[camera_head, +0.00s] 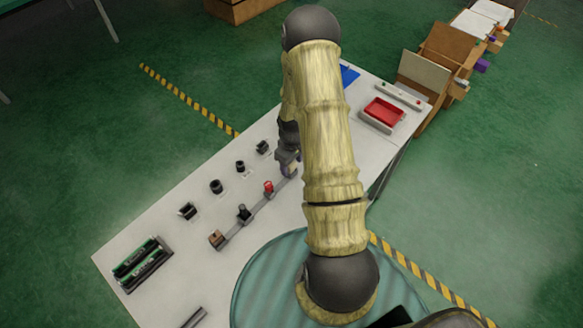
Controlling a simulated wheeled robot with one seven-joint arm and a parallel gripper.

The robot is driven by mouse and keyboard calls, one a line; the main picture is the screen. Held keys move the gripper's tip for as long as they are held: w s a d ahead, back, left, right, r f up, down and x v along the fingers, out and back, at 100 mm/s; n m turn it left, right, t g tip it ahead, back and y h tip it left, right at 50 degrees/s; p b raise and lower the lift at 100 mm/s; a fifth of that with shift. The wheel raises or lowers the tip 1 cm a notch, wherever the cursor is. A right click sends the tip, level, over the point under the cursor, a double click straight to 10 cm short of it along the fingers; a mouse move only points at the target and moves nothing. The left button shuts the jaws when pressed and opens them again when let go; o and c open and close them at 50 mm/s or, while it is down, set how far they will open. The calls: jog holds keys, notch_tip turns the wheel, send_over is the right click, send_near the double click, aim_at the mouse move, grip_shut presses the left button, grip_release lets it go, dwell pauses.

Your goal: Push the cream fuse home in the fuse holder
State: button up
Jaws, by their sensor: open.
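My gripper (288,169) is small in view, pointing down at the far end of a grey rail (233,230) on the white table. My own arm hides part of it. It is open, and I cannot make out anything between its fingers. I cannot pick out the cream fuse; the gripper or arm may hide it. The fuse holder is not clearly identifiable either. On the rail, nearer than the gripper, are a red fitting (268,187), a black fitting (244,212) and a brown block (217,239).
Several black fittings, such as a round one (216,187), stand in a row left of the rail. A green-and-black unit (142,262) lies at the table's near left. A red tray (384,112) is at the right. The table (150,230) has bare room between.

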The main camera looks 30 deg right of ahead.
jog(key=c, duration=1.1)
jog(key=shift+o, duration=0.2)
notch_tip(320, 180, up, 28)
jog(key=b, duration=0.3)
jog(key=shift+b, duration=0.35)
jog(key=w+a+f+m+p, duration=0.2)
jog(key=w+a+f+p, duration=0.1)
jog(key=a+f+p, duration=0.2)
jog(key=w+a+f+m+p, duration=0.2)
jog(key=w+a+f+p, duration=0.1)
jog(key=a+f+p, duration=0.3)
notch_tip(320, 180, down, 4)
jog(key=a, duration=0.2)
jog(key=shift+w+a, duration=0.3)
jog(key=shift+a, duration=0.05)
